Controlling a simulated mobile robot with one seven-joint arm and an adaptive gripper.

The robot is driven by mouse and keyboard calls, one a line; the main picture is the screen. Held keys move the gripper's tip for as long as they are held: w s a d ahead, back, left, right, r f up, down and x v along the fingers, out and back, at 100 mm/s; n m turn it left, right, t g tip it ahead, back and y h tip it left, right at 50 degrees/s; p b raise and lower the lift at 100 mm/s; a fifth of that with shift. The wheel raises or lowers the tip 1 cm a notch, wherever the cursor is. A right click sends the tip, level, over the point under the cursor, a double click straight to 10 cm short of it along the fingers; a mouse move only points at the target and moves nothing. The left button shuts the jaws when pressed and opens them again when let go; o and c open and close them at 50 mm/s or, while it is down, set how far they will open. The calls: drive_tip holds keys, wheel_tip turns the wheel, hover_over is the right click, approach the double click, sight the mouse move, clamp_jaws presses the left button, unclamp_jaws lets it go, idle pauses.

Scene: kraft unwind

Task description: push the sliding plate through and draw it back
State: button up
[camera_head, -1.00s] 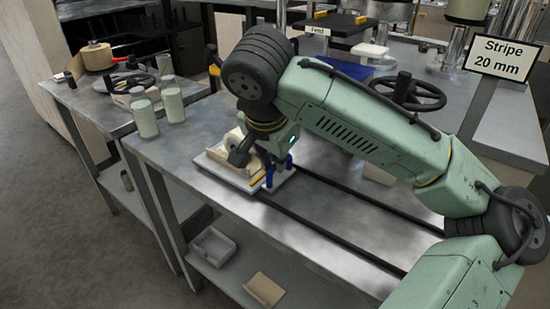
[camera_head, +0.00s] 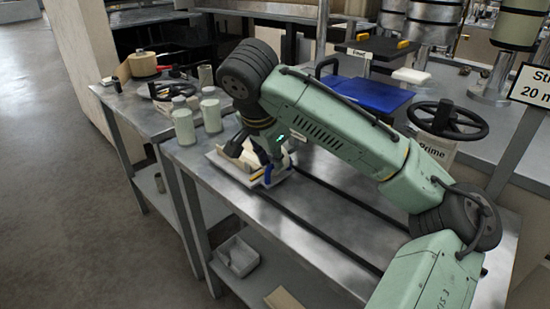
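The sliding plate (camera_head: 228,172) is a pale flat plate near the left end of the metal bench, in line with two dark rails (camera_head: 318,236). Cream blocks (camera_head: 250,157) sit on it, partly hidden by my arm. A small blue part (camera_head: 268,174) and a yellow part stand at its right front side. My gripper (camera_head: 236,150) is dark and low over the plate, at the cream blocks. Its fingertips are too small and covered to tell whether they are open or shut, or touching anything.
Two pale green bottles (camera_head: 184,126) stand on the side table (camera_head: 140,117) just left of the plate. A black handwheel (camera_head: 447,120) and a blue sheet (camera_head: 368,94) are behind my arm. A grey tray (camera_head: 238,256) lies on the lower shelf. The bench along the rails is clear.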

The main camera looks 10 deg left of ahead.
drive_tip(key=o, duration=0.4)
drive_tip(key=shift+a, duration=0.1)
drive_tip(key=shift+c, duration=0.2)
drive_tip(key=v, duration=1.2)
drive_tip(key=shift+w, duration=0.1)
